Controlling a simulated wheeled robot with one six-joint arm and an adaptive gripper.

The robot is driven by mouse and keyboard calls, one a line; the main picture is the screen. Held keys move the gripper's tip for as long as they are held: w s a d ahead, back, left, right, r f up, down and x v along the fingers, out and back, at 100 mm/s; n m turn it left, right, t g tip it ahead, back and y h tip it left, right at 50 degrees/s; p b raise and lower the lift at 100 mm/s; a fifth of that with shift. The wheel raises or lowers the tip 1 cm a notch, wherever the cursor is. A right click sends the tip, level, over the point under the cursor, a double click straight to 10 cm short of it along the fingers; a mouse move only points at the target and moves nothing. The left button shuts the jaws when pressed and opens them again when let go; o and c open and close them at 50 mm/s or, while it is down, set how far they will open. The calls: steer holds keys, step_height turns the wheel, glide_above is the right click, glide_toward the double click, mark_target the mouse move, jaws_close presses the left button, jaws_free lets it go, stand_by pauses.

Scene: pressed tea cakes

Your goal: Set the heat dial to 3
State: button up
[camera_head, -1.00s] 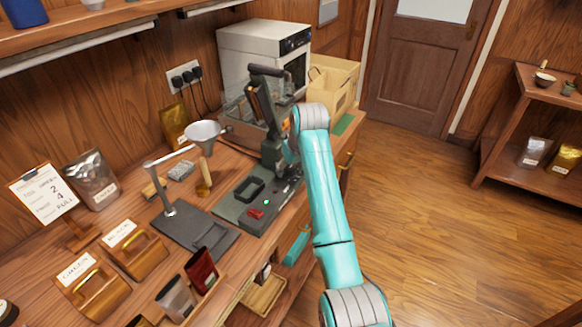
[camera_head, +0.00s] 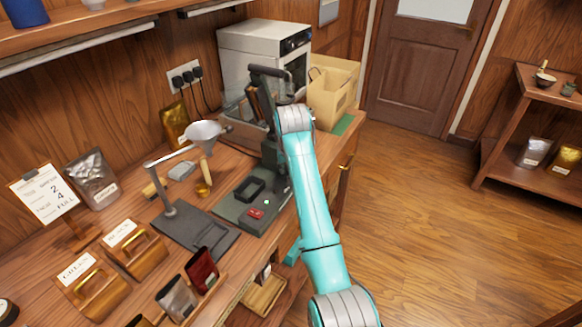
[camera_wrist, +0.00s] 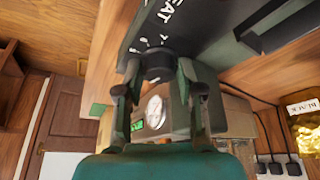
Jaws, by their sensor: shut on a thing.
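The heat dial (camera_wrist: 157,64) is a dark round knob on the dark press body, with white tick marks and the lettering "HEAT" beside it in the wrist view. My gripper (camera_wrist: 158,74) has a finger on each side of the dial and is shut on it. The dial's pointer and the numbers cannot be read. In the head view the press (camera_head: 232,212) stands on the bench with a red switch and a lit green lamp. My arm hides the dial and my gripper there.
A card (camera_head: 45,195) showing 2, 4 and FULL stands at the left. A white oven (camera_head: 255,50) and a cardboard box (camera_head: 328,97) stand behind. Open floor (camera_head: 440,240) lies right.

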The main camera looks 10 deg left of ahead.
steer(key=shift+m, duration=0.3)
steer(key=o, duration=1.1)
steer(key=shift+o, duration=0.2)
steer(key=a+v, duration=0.1)
steer(key=v, duration=1)
steer(key=shift+s+d+r, duration=0.3)
steer(key=shift+d+r, duration=0.1)
steer(key=shift+s, duration=0.1)
